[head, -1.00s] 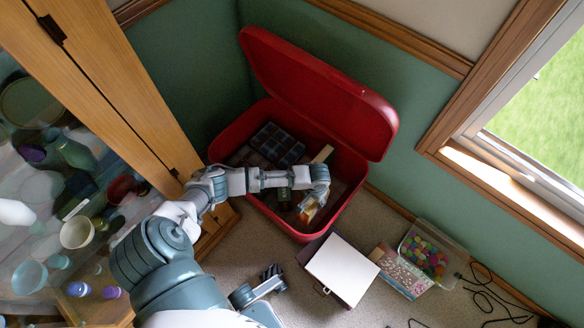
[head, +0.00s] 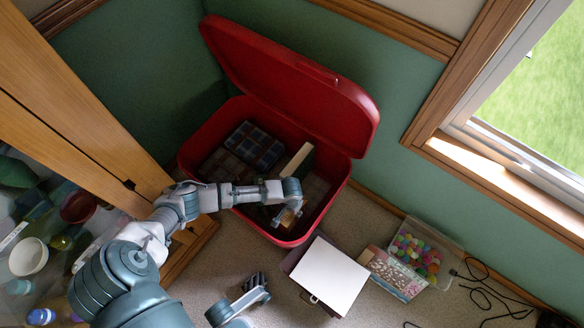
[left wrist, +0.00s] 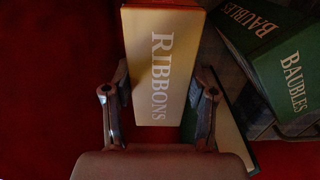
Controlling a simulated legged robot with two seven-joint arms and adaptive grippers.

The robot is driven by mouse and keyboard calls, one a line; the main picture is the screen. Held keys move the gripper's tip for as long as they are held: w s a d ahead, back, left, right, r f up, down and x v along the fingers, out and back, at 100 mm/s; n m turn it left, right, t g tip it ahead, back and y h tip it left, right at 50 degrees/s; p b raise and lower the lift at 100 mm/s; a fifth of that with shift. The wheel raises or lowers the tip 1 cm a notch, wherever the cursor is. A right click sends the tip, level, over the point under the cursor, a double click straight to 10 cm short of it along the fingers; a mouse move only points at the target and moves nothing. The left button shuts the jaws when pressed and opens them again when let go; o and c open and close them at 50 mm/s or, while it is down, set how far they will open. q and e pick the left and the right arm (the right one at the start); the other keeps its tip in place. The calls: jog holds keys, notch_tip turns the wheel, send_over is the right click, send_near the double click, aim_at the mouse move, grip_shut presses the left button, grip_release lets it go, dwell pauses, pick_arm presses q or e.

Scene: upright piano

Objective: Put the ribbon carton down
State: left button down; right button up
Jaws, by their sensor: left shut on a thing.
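The ribbon carton (left wrist: 160,65), pale yellow-tan with an orange end and the word RIBBONS, stands between the two fingers of my left gripper (left wrist: 158,105) in the left wrist view. The gripper is shut on it. In the head view my left gripper (head: 286,214) reaches down inside the open red chest (head: 222,131), near its front right; the carton is mostly hidden there. My right gripper (head: 255,283) is above the floor in front of the chest, and its finger opening is unclear.
A green BAUBLES carton (left wrist: 284,75) lies right of the ribbon carton. Plaid cloth (head: 254,146) is in the chest. The raised lid (head: 290,85) stands behind. A white-topped box (head: 330,275), a picture box (head: 398,274), a bin of coloured balls (head: 425,252) and black cable (head: 485,290) are on the floor.

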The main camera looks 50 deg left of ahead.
pick_arm(q)
jog(key=shift+c, duration=1.7)
grip_release()
jog(key=shift+f, duration=0.1)
jog(key=shift+d, duration=0.1)
